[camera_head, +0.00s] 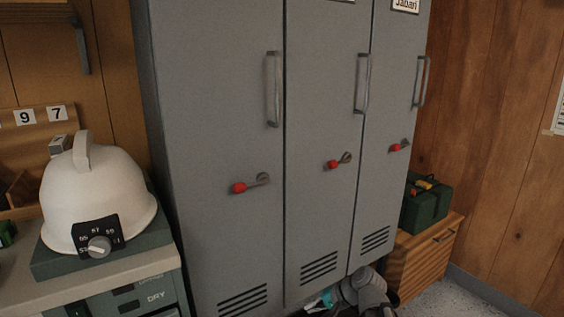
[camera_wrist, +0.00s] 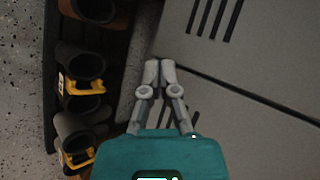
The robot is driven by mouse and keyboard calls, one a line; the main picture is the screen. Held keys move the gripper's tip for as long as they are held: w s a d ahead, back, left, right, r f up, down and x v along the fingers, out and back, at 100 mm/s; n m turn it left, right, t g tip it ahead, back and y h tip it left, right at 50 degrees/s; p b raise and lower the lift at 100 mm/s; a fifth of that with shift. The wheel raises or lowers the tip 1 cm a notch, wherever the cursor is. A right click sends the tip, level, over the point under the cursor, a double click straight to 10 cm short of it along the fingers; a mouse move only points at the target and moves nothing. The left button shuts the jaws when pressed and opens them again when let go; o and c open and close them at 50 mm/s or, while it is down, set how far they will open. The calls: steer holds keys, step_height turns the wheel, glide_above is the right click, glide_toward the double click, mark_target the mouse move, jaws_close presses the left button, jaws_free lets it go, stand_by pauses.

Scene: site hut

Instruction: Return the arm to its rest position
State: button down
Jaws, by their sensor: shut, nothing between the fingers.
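My gripper (camera_wrist: 158,72) shows in the wrist view with its two grey fingers together at the tips and nothing between them. Its teal body fills the bottom middle of that view. The fingers are in front of the low part of the grey lockers, beside a row of boots; I cannot tell whether they touch anything. In the head view, a teal part of my gripper (camera_head: 328,299) and grey parts of my arm show low at the bottom, below the middle and right locker doors.
Grey lockers (camera_head: 215,120) with bar handles and red-knobbed latches stand in the middle. Dark boots (camera_wrist: 82,68) with yellow loops line the left of the wrist view. A white helmet-shaped thing with a dial (camera_head: 95,195) is at left. A green toolbox (camera_head: 425,207) sits on a wooden cabinet (camera_head: 425,262).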

steer(key=s+d+f+n+g+h, duration=0.3)
steer(key=s+d+f+n+h, duration=0.25)
steer(key=d+h, duration=0.35)
step_height(320, 180, up, 38)
steer(key=p, duration=3.8)
steer(key=shift+s+a, duration=0.2)
steer(key=shift+s, duration=0.1)
